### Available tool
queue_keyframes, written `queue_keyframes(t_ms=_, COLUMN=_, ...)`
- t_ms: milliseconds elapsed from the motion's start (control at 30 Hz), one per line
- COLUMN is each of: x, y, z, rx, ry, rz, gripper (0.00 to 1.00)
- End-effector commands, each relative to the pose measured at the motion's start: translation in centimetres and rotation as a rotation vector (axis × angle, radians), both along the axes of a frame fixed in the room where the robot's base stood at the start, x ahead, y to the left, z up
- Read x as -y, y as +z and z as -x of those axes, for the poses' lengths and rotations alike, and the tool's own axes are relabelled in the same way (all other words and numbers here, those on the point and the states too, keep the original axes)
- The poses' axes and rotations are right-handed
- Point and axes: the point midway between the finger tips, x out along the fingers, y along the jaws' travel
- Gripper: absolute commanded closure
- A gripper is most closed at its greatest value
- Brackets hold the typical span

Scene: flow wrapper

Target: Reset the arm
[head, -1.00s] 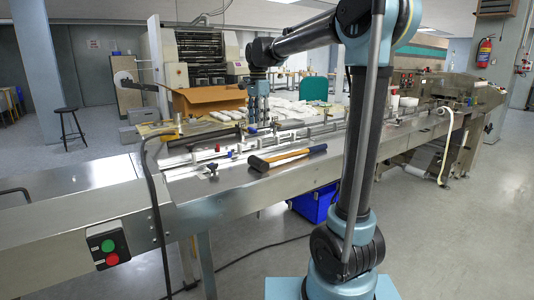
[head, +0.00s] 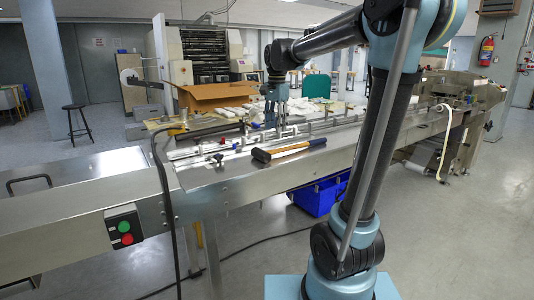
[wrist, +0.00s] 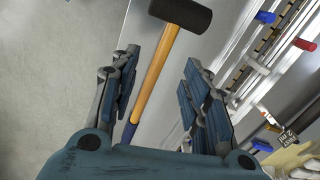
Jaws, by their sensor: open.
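My gripper (head: 276,108) hangs pointing down above the conveyor machine (head: 245,180), with my arm reaching over from the right. In the wrist view my gripper (wrist: 158,85) is open, its two fingers apart with nothing held between them. A mallet (head: 290,150) with a black head and a wooden handle with a blue end lies on the metal top of the machine. In the wrist view the mallet (wrist: 155,72) shows beyond and between the fingers, apart from them.
A cardboard box (head: 215,95) stands on the table behind the machine. A green and red button box (head: 124,227) is on the machine's front side. A blue crate (head: 318,197) sits on the floor below. A stool (head: 76,122) stands at the left.

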Motion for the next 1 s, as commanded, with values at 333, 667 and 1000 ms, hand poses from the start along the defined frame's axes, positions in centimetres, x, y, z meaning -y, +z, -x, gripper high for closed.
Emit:
queue_keyframes(t_ms=333, x=6.3, y=-4.0, z=7.7, rx=0.046, ry=0.218, rz=0.005, gripper=0.57)
queue_keyframes(t_ms=667, x=11.1, y=-10.0, z=15.5, rx=0.094, ry=0.445, rz=0.026, gripper=0.57)
queue_keyframes(t_ms=1000, x=14.4, y=-17.8, z=22.9, rx=0.135, ry=0.675, rz=0.068, gripper=0.57)
